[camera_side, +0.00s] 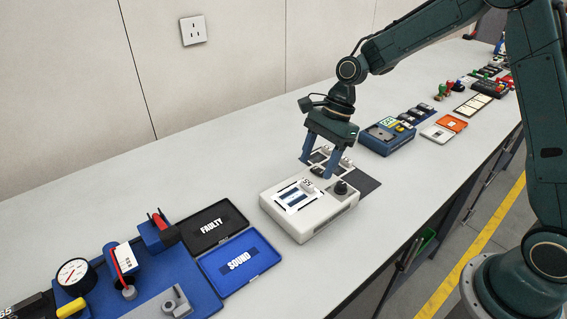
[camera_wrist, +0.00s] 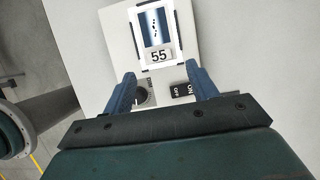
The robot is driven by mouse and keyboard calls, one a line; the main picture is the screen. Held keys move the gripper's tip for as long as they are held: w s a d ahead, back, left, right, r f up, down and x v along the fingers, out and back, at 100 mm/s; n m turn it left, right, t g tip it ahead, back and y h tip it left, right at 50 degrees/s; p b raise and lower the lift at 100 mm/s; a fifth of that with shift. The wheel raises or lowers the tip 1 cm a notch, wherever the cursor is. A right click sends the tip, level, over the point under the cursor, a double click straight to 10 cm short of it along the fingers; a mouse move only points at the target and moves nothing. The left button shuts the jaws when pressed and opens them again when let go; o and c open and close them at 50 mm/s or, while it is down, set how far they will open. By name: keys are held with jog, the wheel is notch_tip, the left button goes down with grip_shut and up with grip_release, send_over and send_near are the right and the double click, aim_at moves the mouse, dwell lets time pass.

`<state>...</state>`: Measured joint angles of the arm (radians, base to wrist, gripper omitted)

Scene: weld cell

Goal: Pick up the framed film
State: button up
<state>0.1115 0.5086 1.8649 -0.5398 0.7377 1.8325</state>
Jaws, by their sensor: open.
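The framed film (camera_side: 291,196) lies on top of a pale light box (camera_side: 302,232). It has a white border, a blue-grey picture with dark marks and a tag reading 55. In the wrist view the film (camera_wrist: 153,20) is at the top centre, ahead of my fingertips, with its tag end nearest to me. My gripper (camera_side: 318,168) is above the back part of the box. In the wrist view my gripper (camera_wrist: 159,76) is open and empty, its two blue fingers apart.
A dark knob (camera_wrist: 147,93) and an ON/OFF switch (camera_wrist: 185,91) sit on the box beneath my gripper. A black FAULTY tray (camera_side: 200,238) and blue SOUND tray (camera_side: 222,283) stand at left. A blue case (camera_side: 386,138) and a dark mat (camera_side: 365,184) lie behind the box.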

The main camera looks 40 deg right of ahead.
aim_at(309, 181)
jog(key=shift+x, duration=2.45)
jog(key=shift+a, duration=0.1)
jog(key=c, duration=0.8)
jog(key=shift+r, duration=0.2)
notch_tip(309, 181, up, 20)
jog(key=shift+f, duration=0.1)
jog(key=shift+a+f, duration=0.1)
